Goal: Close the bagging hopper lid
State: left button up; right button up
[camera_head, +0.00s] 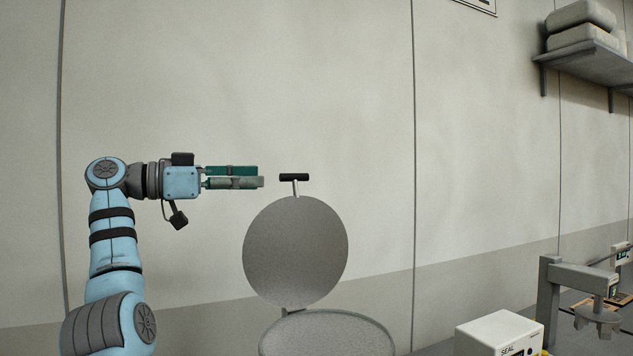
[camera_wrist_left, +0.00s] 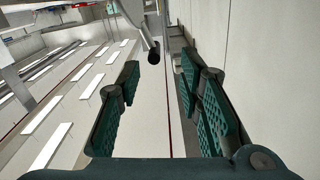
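The hopper lid (camera_head: 295,250) is a grey round disc standing nearly upright in the head view, its lower edge at the hinge. The hopper rim (camera_head: 327,338) shows below it as a grey round top, cut off by the frame edge. A black bar handle (camera_head: 294,177) on a short pale stem sits at the lid's top. My left gripper (camera_head: 261,177) points right at the handle's height, a short gap to its left in the picture. In the left wrist view its fingers (camera_wrist_left: 159,72) are apart with nothing between them; the handle (camera_wrist_left: 153,54) shows beyond their tips. My right gripper is out of view.
A white box marked SEAL (camera_head: 500,332) stands right of the hopper. A grey frame stand (camera_head: 575,280) is farther right. A wall shelf (camera_head: 580,56) with pale sacks is at upper right. The wall behind the lid is bare.

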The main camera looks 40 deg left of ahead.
aim_at(308, 176)
pick_arm(q)
jog(key=p+x, duration=0.1)
jog(key=x, duration=0.4)
jog(key=p+x, duration=0.1)
jog(key=x, duration=0.5)
jog(key=shift+w+d+r, duration=0.1)
jog(key=shift+w+d, duration=0.05)
jog(key=shift+d, duration=0.25)
jog(key=shift+w, duration=0.2)
jog(key=shift+s+a, duration=0.1)
jog(key=shift+s, duration=0.5)
jog(key=shift+s+r, duration=0.15)
jog(key=shift+s, duration=0.1)
jog(key=shift+c, duration=1.4)
jog(key=c, duration=0.3)
grip_shut()
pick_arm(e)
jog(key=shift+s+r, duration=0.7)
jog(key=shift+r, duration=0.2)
